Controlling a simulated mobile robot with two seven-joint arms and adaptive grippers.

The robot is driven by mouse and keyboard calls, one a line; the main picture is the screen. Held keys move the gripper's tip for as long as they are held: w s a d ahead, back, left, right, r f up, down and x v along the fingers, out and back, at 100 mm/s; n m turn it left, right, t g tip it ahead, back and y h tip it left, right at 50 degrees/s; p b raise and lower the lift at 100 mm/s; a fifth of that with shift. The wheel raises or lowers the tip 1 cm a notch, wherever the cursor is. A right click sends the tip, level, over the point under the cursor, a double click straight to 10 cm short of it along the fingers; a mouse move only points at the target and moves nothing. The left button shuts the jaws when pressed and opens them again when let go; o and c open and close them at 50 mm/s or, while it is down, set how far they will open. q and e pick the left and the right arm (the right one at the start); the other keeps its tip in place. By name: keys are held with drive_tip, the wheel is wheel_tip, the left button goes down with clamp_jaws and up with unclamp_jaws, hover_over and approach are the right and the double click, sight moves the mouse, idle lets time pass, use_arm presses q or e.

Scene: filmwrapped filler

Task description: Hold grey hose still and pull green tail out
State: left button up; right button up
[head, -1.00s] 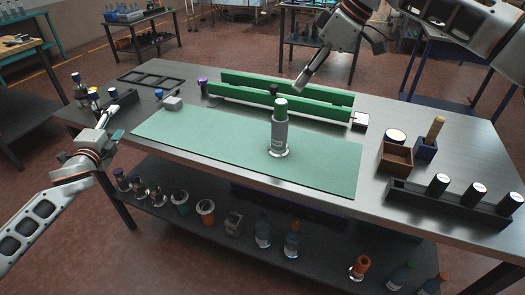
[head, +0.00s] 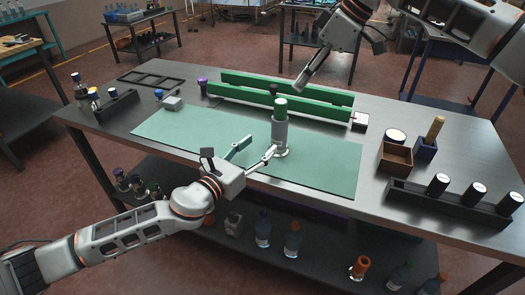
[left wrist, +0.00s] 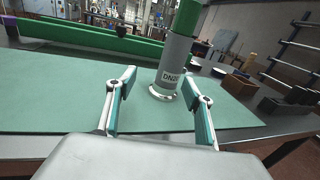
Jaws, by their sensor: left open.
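The grey hose (head: 280,134) stands upright on the green mat (head: 190,138), with a pale ring at its foot. The green tail (head: 281,106) sticks up from its top. In the left wrist view the hose (left wrist: 172,70) carries dark lettering, and the tail (left wrist: 188,18) is cut off by the top edge. My left gripper (head: 254,153) is open in front of the hose. In the left wrist view its fingers (left wrist: 158,88) are spread, with the hose just beyond and between them, apparently untouched. My right gripper (head: 299,87) is above the green rails, apart from the tail; its fingers look close together.
Two long green rails (head: 285,84) lie behind the hose. A wooden box (head: 395,158), a blue holder (head: 425,149) and a black rack (head: 450,204) stand at right. The mat's left part is clear.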

sight(274, 141)
use_arm(q)
drive_tip(key=shift+s+d+f+m, duration=0.15)
drive_tip(key=shift+d+m, duration=0.1)
drive_tip(key=shift+d, duration=0.2)
drive_tip(key=shift+s+d+r+m, duration=0.15)
drive_tip(key=shift+d+m, duration=0.1)
drive_tip(key=shift+d, duration=0.2)
drive_tip(key=x, duration=0.7)
drive_tip(key=shift+w+d+f, duration=0.1)
drive_tip(key=shift+w+d, duration=0.05)
drive_tip(key=shift+d, duration=0.1)
clamp_jaws()
drive_tip(key=shift+c, duration=0.2)
unclamp_jaws()
